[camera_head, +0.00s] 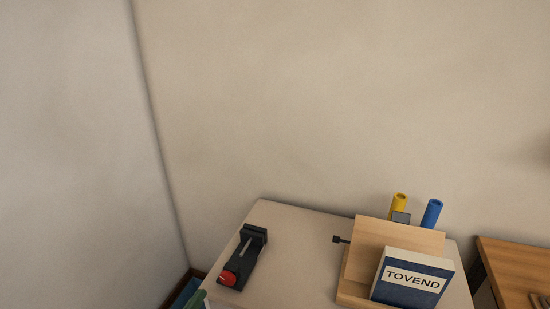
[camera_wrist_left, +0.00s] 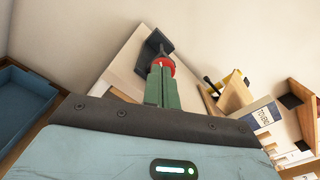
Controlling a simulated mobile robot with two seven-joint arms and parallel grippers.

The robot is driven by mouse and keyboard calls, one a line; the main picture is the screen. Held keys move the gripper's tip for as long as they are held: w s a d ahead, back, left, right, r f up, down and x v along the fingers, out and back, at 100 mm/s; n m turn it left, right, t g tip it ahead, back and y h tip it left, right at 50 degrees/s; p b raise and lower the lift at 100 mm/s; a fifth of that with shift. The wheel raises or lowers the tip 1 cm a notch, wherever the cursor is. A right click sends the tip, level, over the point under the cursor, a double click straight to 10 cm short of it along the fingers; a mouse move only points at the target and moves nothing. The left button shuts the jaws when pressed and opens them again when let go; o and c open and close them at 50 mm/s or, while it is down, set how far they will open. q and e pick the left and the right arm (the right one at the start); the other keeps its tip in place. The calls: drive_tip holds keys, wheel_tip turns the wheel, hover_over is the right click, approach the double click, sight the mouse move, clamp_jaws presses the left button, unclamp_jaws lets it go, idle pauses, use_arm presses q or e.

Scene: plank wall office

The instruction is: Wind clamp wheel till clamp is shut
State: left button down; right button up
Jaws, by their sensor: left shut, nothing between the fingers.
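The clamp (camera_head: 252,240) is a dark block with a pale rod along it, lying on the left part of the pale tabletop. Its red wheel (camera_head: 229,278) is on the near end. In the left wrist view the wheel (camera_wrist_left: 168,62) shows just beyond my green fingertips, with the dark clamp body (camera_wrist_left: 155,44) behind it. My left gripper (camera_wrist_left: 162,68) is shut and empty, its fingers pointing at the wheel and overlapping its lower part. I cannot tell if they touch it. In the head view only a green bit of it (camera_head: 197,300) shows at the bottom edge. My right gripper is out of view.
A wooden stand (camera_head: 398,238) holds a blue TOVEND box (camera_head: 412,279) on the table's right, with a yellow tube (camera_head: 399,203) and a blue tube (camera_head: 431,213) behind. A blue tray (camera_wrist_left: 22,100) is low at the left. Walls rise behind.

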sight(228, 279)
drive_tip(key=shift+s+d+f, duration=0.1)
use_arm(q)
drive_tip(key=b+x, duration=0.2)
drive_tip(key=x, duration=0.4)
drive_tip(key=shift+w+f, duration=0.1)
drive_tip(key=shift+f, duration=0.05)
drive_tip(key=shift+w+d, duration=0.1)
drive_tip(key=shift+w, duration=0.3)
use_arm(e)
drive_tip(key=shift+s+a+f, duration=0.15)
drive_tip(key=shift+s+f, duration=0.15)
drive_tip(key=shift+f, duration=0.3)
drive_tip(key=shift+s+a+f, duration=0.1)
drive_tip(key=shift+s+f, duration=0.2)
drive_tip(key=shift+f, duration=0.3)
use_arm(q)
drive_tip(key=shift+d, duration=0.15)
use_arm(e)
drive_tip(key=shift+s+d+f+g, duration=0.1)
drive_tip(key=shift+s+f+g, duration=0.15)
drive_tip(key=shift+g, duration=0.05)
